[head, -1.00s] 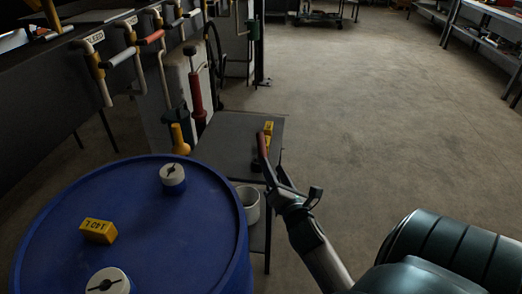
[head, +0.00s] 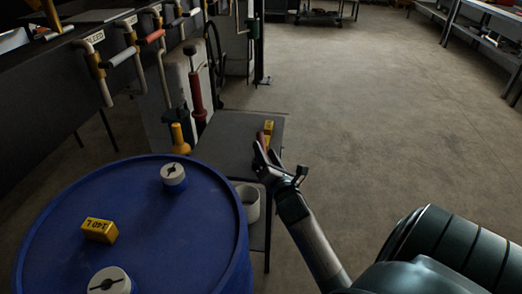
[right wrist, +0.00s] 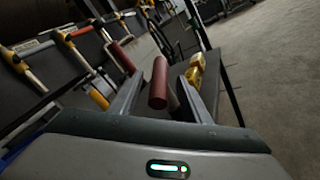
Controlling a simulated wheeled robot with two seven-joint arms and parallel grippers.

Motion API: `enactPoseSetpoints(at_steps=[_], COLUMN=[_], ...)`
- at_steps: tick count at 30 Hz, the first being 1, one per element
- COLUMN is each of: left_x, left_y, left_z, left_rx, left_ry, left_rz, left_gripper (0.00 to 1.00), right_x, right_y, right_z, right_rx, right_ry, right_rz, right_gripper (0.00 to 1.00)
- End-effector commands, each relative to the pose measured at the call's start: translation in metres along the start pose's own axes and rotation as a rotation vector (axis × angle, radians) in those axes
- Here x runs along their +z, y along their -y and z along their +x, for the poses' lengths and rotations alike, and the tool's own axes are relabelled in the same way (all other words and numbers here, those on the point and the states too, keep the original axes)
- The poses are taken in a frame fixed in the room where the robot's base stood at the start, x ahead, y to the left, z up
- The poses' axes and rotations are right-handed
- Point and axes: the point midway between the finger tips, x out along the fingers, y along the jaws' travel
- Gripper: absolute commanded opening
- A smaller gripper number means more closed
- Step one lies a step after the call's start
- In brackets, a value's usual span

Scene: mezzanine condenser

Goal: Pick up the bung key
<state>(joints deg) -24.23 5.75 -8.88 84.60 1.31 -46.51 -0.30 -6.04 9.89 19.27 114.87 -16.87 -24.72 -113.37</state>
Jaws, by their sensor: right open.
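The bung key seems to be the piece with a red cylindrical handle (head: 264,140) at the right edge of the small dark side table (head: 228,132). In the right wrist view the red handle (right wrist: 159,82) stands between the two fingers. My right gripper (head: 267,156) is open around it, with a gap visible beside the handle. The key's lower end is hidden by the gripper. My left gripper is not in view.
A blue drum (head: 140,245) with white bungs (head: 173,175) and a yellow tag (head: 99,230) stands at front left. A yellow tag (head: 268,127) is just behind the red handle. A white cup (head: 249,203) is below the table top.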

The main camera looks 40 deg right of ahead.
Motion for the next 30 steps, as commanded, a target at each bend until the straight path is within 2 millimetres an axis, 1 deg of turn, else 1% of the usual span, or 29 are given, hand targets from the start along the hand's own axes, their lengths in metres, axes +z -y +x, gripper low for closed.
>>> enactPoseSetpoints(at_steps=[4, 9, 12, 21, 27, 28, 29, 30], left_x=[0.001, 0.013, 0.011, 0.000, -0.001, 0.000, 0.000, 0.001], left_y=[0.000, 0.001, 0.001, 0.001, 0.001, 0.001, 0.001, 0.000], left_z=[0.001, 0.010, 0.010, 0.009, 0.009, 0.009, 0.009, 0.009], left_rx=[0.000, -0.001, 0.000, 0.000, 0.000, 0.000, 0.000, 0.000], left_ry=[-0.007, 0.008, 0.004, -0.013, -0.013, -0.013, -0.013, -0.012], left_rz=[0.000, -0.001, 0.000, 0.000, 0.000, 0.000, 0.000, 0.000], left_gripper=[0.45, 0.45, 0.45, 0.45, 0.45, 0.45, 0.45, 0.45], right_x=[0.002, 0.002, 0.002, 0.001, 0.001, 0.001, 0.001, 0.001], right_y=[-0.001, -0.001, -0.001, -0.001, 0.000, 0.000, 0.000, 0.000], right_z=[0.017, 0.038, 0.045, 0.046, 0.046, 0.046, 0.046, 0.046], right_rx=[0.000, 0.001, 0.000, 0.001, 0.000, 0.000, 0.000, 0.000], right_ry=[0.001, 0.001, 0.000, 0.000, 0.000, 0.000, 0.000, 0.000], right_rz=[0.002, 0.001, -0.001, 0.000, 0.000, 0.000, 0.000, 0.000], right_gripper=[0.43, 0.43, 0.43, 0.43, 0.43, 0.41, 0.34, 0.24])
